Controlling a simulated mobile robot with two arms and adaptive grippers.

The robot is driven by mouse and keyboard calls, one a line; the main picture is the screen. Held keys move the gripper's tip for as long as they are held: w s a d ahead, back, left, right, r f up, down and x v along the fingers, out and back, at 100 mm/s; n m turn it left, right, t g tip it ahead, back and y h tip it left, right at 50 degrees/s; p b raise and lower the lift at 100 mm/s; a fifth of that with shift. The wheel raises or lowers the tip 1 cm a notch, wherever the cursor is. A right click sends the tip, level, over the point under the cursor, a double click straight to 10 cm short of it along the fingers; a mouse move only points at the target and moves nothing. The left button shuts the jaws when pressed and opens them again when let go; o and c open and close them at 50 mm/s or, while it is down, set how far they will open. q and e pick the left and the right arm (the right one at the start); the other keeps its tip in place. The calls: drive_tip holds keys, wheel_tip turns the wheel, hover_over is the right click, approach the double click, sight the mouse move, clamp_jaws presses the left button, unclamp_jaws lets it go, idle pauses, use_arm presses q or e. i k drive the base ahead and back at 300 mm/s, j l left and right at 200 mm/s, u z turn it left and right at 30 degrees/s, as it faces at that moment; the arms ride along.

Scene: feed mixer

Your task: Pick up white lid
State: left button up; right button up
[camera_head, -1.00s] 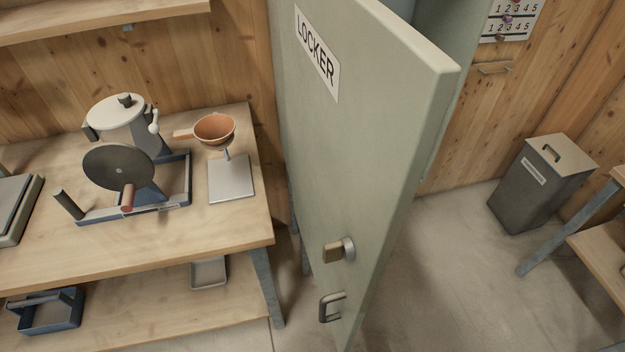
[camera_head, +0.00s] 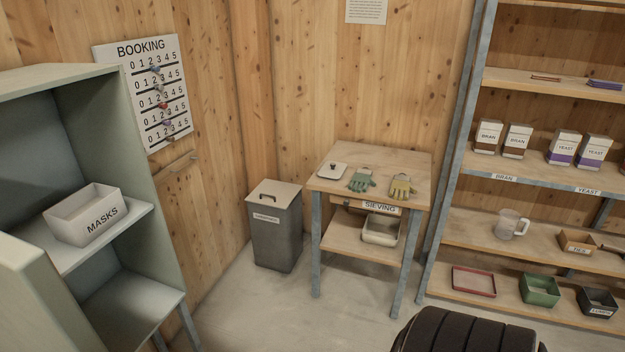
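A small white lid (camera_head: 333,171) with a dark knob lies on the left part of the top of a small wooden table (camera_head: 400,158). Neither of my grippers shows in the head view.
A grey bin (camera_head: 276,232) stands left of the table. An open locker (camera_head: 150,250) with a masks box (camera_head: 84,215) is at the left. Shelves (camera_head: 540,175) with boxes stand at the right. A black rounded object (camera_head: 465,332) is at the bottom. Floor before the table is clear.

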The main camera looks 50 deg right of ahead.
sight(331, 169)
drive_tip(key=z, duration=1.9)
drive_tip(key=i+l+z, duration=0.2)
drive_tip(key=i+l, duration=0.6)
drive_tip(key=l, duration=0.1)
